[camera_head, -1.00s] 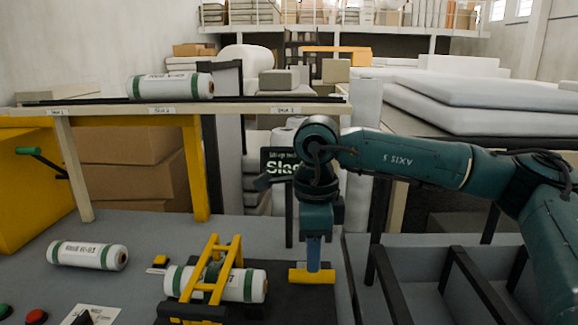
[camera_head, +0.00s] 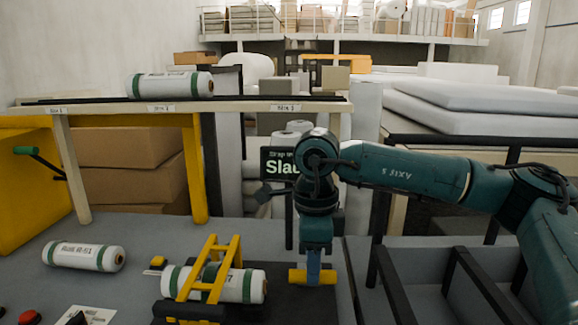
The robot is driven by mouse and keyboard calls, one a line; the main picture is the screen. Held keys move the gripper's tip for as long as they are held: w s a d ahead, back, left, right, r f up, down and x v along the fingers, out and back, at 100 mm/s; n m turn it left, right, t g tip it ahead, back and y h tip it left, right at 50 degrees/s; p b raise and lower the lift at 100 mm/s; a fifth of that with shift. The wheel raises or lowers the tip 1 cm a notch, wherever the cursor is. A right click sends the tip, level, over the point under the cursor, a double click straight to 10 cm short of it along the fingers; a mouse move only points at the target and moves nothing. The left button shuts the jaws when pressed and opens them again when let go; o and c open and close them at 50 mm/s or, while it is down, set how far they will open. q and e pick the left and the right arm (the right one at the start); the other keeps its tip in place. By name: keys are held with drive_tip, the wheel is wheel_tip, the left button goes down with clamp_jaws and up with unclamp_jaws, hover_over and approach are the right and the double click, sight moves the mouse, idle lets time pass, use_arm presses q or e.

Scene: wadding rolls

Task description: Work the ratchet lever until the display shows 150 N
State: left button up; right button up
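The dark display (camera_head: 278,163) stands behind my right wrist; its large word begins "Sla" and the rest is hidden. A yellow bar handle (camera_head: 297,276), seemingly the ratchet lever's grip, lies low over a dark mat. My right gripper (camera_head: 313,274) points straight down, with its blue finger overlapping the middle of the bar. I see the fingers edge-on, so whether they are closed on the bar is unclear. A white roll with green bands (camera_head: 240,286) lies left of the handle, under a yellow frame (camera_head: 208,268). My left gripper is not in view.
Another roll (camera_head: 84,256) lies on the grey table at the left, near a red button (camera_head: 30,317) and a printed card (camera_head: 88,315). A third roll (camera_head: 170,86) rests on the raised shelf. Black-framed bins (camera_head: 455,280) stand to the right.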

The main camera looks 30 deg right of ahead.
drive_tip(key=shift+s+a+f+b, duration=0.15)
drive_tip(key=shift+s+f+b, duration=0.1)
drive_tip(key=shift+f+b, duration=0.35)
drive_tip(key=shift+s+a+f+b, duration=0.65)
drive_tip(key=shift+s+f+b, duration=0.45)
drive_tip(key=shift+f+b, duration=1.8)
drive_tip(key=r+p, duration=0.2)
drive_tip(key=w+r+p, duration=0.1)
drive_tip(key=r+p, duration=0.1)
drive_tip(key=r, duration=0.1)
drive_tip(key=w+d+r+p, duration=0.1)
drive_tip(key=r+p, duration=0.1)
drive_tip(key=shift+r, duration=0.25)
drive_tip(key=shift+w+d+r+p, duration=0.1)
drive_tip(key=shift+w+r+p, duration=0.05)
drive_tip(key=shift+r+p, duration=0.35)
drive_tip(key=shift+w+d+r+p, duration=0.1)
drive_tip(key=shift+r+p, duration=0.25)
drive_tip(key=shift+r, duration=0.2)
drive_tip(key=shift+w+r, duration=0.1)
drive_tip(key=shift+r, duration=0.2)
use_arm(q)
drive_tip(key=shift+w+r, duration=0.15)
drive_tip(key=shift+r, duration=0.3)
